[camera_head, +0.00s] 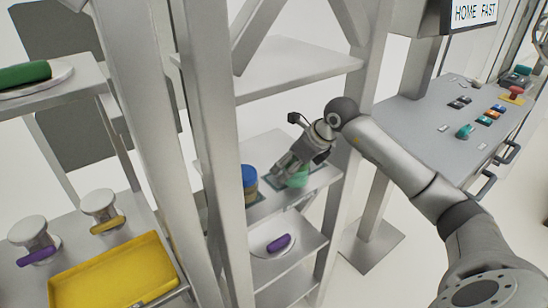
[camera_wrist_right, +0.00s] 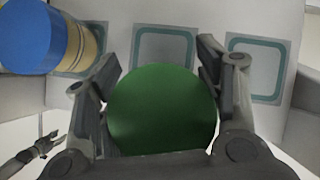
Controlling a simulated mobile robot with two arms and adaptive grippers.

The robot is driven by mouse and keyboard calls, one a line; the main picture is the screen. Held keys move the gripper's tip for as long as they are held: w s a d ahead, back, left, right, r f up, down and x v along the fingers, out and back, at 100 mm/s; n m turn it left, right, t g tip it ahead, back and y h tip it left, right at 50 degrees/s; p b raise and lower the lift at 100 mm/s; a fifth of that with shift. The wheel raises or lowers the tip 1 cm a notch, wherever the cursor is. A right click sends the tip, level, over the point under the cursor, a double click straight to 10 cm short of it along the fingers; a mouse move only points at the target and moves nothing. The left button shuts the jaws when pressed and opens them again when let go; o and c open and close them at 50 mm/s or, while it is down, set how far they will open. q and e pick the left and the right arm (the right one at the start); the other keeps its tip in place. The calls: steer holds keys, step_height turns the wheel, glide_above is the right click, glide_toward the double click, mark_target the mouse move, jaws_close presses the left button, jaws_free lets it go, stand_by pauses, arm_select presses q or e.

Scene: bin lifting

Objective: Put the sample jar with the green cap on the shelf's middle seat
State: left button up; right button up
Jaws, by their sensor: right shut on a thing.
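My right gripper (camera_head: 290,170) is shut on the sample jar with the green cap (camera_head: 298,178), on the shelf's middle board (camera_head: 318,180). The green cap (camera_wrist_right: 162,110) lies between the two fingers in the right wrist view and hides the jar's body. The middle seat (camera_wrist_right: 163,46), a teal-outlined square, shows just beyond the cap. I cannot tell whether the jar touches the board. A small gripper, likely my left (camera_wrist_right: 38,148), shows at the wrist view's lower left; its jaws are too small to judge.
A blue-capped jar (camera_head: 249,178) stands at the left seat, close to my right gripper. The right seat (camera_wrist_right: 255,62) is empty. A shelf post (camera_head: 215,130) rises left of the jars and an upper board (camera_head: 300,70) lies above. A purple object (camera_head: 278,243) lies on the lower board.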

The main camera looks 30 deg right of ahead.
steer(key=shift+w+a, duration=0.25)
steer(key=shift+w, duration=0.3)
steer(key=w, duration=0.1)
steer(key=w+a+p, duration=0.1)
steer(key=w, duration=0.1)
steer(key=shift+w+a+r+p, duration=0.1)
steer(key=shift+a+r+p, duration=0.05)
steer(key=shift+r+p, duration=0.15)
steer(key=shift+w+a+f, duration=0.1)
steer(key=shift+w+f, duration=0.1)
steer(key=shift+f, duration=0.45)
steer(key=shift+f+p, duration=0.3)
steer(key=shift+s+f, duration=0.1)
steer(key=o, duration=1.3)
steer(key=shift+c, duration=0.2)
